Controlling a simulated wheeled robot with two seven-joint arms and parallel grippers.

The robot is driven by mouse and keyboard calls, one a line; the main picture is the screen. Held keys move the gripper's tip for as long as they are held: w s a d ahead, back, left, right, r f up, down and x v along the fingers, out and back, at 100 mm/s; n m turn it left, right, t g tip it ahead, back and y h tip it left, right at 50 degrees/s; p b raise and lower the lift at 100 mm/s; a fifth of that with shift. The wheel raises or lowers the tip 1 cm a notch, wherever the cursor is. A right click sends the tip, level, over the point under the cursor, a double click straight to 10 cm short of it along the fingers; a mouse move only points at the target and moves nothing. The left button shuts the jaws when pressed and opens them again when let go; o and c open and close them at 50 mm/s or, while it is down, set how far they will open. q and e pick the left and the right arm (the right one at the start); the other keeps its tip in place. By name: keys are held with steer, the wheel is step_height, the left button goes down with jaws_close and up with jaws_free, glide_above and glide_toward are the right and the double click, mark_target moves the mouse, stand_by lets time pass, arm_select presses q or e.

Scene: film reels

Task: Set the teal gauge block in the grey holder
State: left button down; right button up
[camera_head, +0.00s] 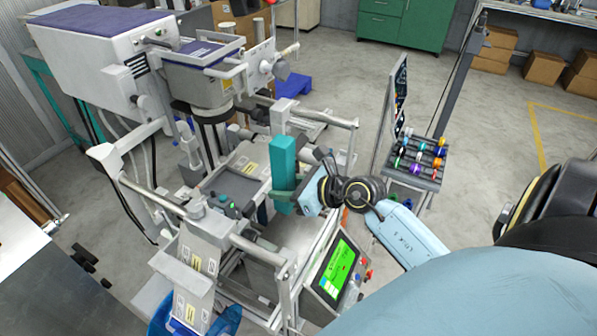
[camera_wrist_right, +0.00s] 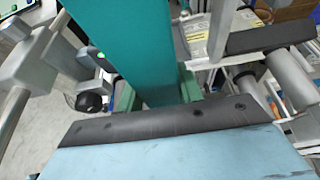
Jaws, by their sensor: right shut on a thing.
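The teal gauge block (camera_head: 284,158) is a tall upright bar over the middle of the machine in the head view. My right gripper (camera_head: 285,195) comes in from the right and is shut on its lower part. In the right wrist view the block (camera_wrist_right: 140,45) rises close in front of the gripper. I cannot tell whether its lower end touches anything, as the gripper and machine parts hide it. I cannot pick out the grey holder with certainty among the machine's grey parts. My left gripper is not in view.
Metal rails (camera_head: 245,245) and posts of the machine surround the block. A green-lit screen (camera_head: 338,265) stands just below my right arm. A rack with coloured spools (camera_head: 418,158) stands to the right. Open floor lies beyond it.

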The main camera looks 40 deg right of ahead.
steer(key=w+a, duration=0.1)
steer(key=w, duration=0.3)
steer(key=w+a+b, duration=0.1)
steer(key=w+a, duration=0.1)
steer(key=w, duration=0.3)
steer(key=w+a, duration=0.2)
steer(key=w, duration=0.3)
steer(key=shift+a+f, duration=0.2)
steer(key=shift+f, duration=0.1)
steer(key=shift+w+a+b, duration=0.2)
steer(key=shift+w+b, duration=0.05)
steer(key=shift+w, duration=0.3)
steer(key=shift+w+a+b, duration=0.2)
steer(key=shift+w, duration=0.3)
steer(key=shift+f, duration=0.5)
steer(key=o, duration=1.2)
steer(key=shift+c, duration=0.2)
steer(key=shift+s+f, duration=0.1)
steer(key=shift+s, duration=0.05)
steer(key=shift+s+d, duration=0.15)
steer(key=shift+s, duration=0.15)
steer(key=v, duration=1.2)
steer(key=shift+s+d+r+p, duration=0.2)
steer(key=shift+s+r+p, duration=0.05)
steer(key=shift+p, duration=0.15)
